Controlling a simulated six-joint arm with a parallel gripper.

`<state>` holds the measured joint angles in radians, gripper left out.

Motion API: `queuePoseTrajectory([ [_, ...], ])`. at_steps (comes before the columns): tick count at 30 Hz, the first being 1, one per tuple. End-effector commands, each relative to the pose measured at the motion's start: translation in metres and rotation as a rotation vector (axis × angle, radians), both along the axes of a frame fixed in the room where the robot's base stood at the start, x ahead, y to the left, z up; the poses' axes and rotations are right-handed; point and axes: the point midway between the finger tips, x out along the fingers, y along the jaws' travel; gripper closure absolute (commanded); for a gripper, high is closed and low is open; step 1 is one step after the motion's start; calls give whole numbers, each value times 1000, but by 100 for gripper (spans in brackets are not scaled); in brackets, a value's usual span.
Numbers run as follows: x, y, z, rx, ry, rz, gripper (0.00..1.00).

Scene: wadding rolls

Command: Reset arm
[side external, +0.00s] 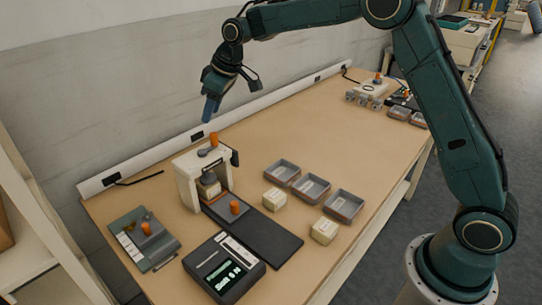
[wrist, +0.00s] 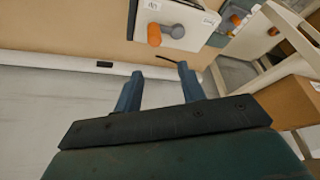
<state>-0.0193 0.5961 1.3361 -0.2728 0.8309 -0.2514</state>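My gripper (side external: 209,108) hangs in the air above and behind the white press (side external: 188,184), near the wall, pointing down. In the wrist view its two blue fingers (wrist: 160,72) stand apart with nothing between them, so it is open and empty. The press has an orange knob (side external: 214,139) on top; its white top (wrist: 186,14) and orange knob (wrist: 154,35) also show ahead of the fingers in the wrist view. Two cream blocks (side external: 275,199) (side external: 324,231) lie on the table near the grey trays, well away from my gripper.
Three grey trays (side external: 313,188) sit right of the black board (side external: 262,232). A black box with green displays (side external: 223,268) and a grey device (side external: 143,239) stand at the front left. The wall (side external: 110,85) is close behind my gripper. The table's middle (side external: 300,125) is clear.

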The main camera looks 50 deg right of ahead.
Motion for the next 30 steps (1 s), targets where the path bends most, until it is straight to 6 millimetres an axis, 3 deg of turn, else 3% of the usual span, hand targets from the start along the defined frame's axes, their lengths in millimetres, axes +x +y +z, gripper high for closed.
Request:
queuePoseTrajectory([
  [8, -46, -9, 44, -2, -13, -61, 60],
  [16, -109, -20, 83, -3, -25, -139, 60],
  [30, -228, -38, 114, 2, -48, -273, 60],
])
